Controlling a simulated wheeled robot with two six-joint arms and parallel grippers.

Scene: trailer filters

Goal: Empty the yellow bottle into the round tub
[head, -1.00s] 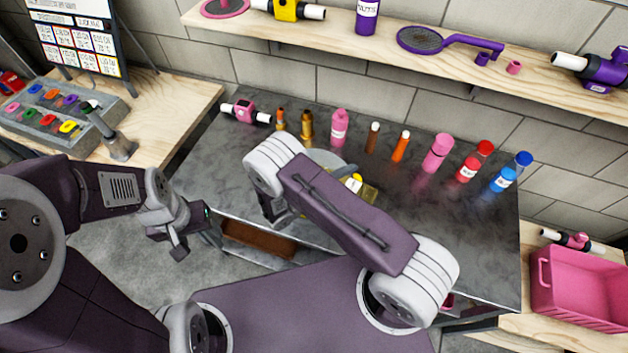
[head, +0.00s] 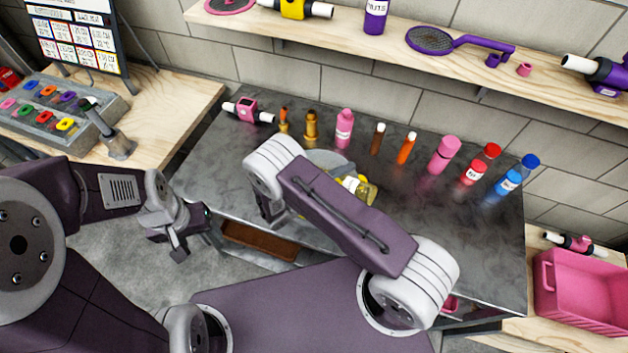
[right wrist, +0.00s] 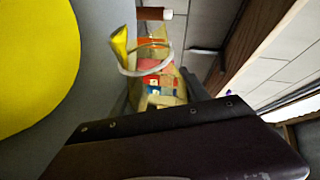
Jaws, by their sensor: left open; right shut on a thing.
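The yellow bottle (head: 367,192) shows only in part beyond my right forearm, tilted, with a white patch on it. In the right wrist view the bottle (right wrist: 158,84) is see-through yellowish, with a coloured label, a yellow piece and a pale ring at its near end. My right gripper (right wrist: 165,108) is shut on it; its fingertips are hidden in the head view. A round grey rim (head: 322,158), seemingly the round tub, is mostly behind my right arm. A large yellow disc (right wrist: 30,65) within grey fills the wrist view's left. Any flow cannot be made out. My left gripper (head: 180,246) is open and empty, off the bench's left front.
Several bottles and vials, including a pink bottle (head: 344,128) and a blue-capped bottle (head: 508,181), line the back of the dark bench (head: 450,240). A shelf (head: 400,50) runs above. A pink crate (head: 585,290) stands at right. The bench's right front is clear.

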